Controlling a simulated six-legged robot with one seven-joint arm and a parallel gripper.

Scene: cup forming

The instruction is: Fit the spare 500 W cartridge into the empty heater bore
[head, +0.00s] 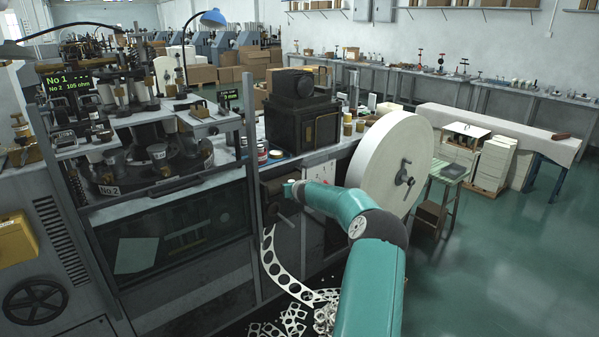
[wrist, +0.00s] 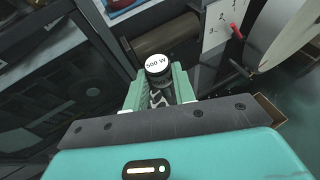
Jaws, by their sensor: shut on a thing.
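The 500 W cartridge shows in the wrist view as a dark cylinder with a round white end label (wrist: 157,63). My gripper (wrist: 160,84) is shut on it, with one pale green finger on each side and the labelled end facing the camera. In the head view my teal arm reaches left to the bench front, beside the machine; the cartridge cannot be made out there. The machine carries a "No 2" plate (head: 109,190) and a green-lettered display (head: 68,84) reading No 1 and No 2 105 ohm. I cannot pick out the empty heater bore.
A large white reel (head: 389,150) stands right of my arm. A black box-like unit (head: 300,118) sits on the bench behind. Punched strip (head: 283,270) hangs below, above scrap. In the wrist view, a brown roller (wrist: 180,32) and white card (wrist: 222,28) lie beyond the cartridge.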

